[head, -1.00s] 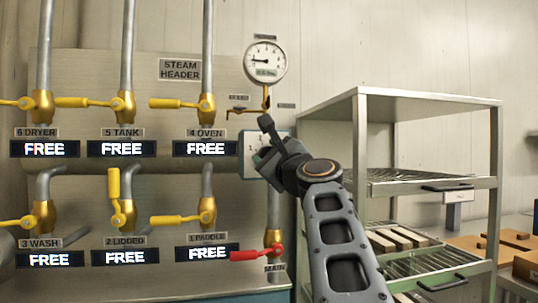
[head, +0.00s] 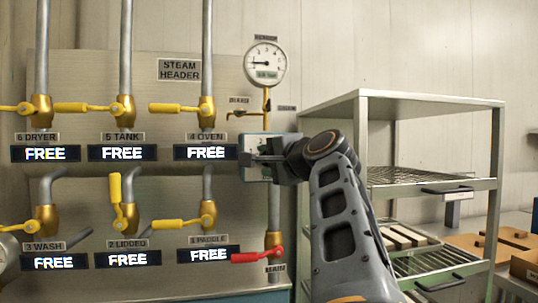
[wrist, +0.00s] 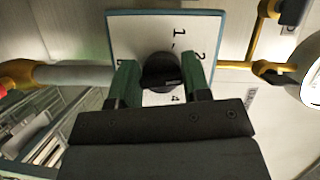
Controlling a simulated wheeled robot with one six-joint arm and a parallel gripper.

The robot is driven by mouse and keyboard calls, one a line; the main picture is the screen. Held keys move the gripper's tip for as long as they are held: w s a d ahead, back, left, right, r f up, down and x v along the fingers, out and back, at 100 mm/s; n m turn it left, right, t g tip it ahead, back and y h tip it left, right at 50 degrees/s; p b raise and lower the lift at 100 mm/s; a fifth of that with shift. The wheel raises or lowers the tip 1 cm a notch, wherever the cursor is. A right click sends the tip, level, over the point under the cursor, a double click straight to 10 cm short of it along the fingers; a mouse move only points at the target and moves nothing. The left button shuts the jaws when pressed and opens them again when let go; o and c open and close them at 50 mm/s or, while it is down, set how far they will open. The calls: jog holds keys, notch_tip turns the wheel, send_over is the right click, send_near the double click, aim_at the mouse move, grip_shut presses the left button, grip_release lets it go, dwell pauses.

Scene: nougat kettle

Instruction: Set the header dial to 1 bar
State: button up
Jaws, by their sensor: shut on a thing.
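The header dial is a round black knob (wrist: 160,68) on a white plate (wrist: 135,35) with a blue-green edge. In the wrist view the numbers 1, 2 and 4 show on the plate; other marks are partly hidden by my gripper. My gripper (wrist: 161,78) is shut on the knob, a green-padded finger on each side. I cannot clearly tell which number the knob points to. In the head view the plate (head: 254,173) is right of the 4 OVEN label, and my gripper (head: 252,158) covers the knob.
A round pressure gauge (head: 265,63) hangs above the plate, its needle pointing left. Yellow-handled valves and FREE displays fill the panel at left. A red MAIN valve handle (head: 257,256) is below. A metal rack (head: 430,101) stands close to my arm at right.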

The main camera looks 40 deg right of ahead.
jog(key=n+g+h+p, duration=0.1)
jog(key=n+g+p, duration=0.1)
jog(key=n, duration=0.3)
jog(key=n+g, duration=0.1)
jog(key=n+h+p, duration=0.1)
jog(key=n, duration=0.1)
jog(key=shift+d+f+n+g+h+p, duration=0.1)
jog(key=shift+f+n+g+h+p, duration=0.05)
jog(key=shift+n+g+h+p, duration=0.2)
dwell(0.8)
jog(key=o, duration=0.9)
jog(key=v, duration=1.4)
jog(key=shift+w+p, duration=0.1)
jog(key=shift+p, duration=0.3)
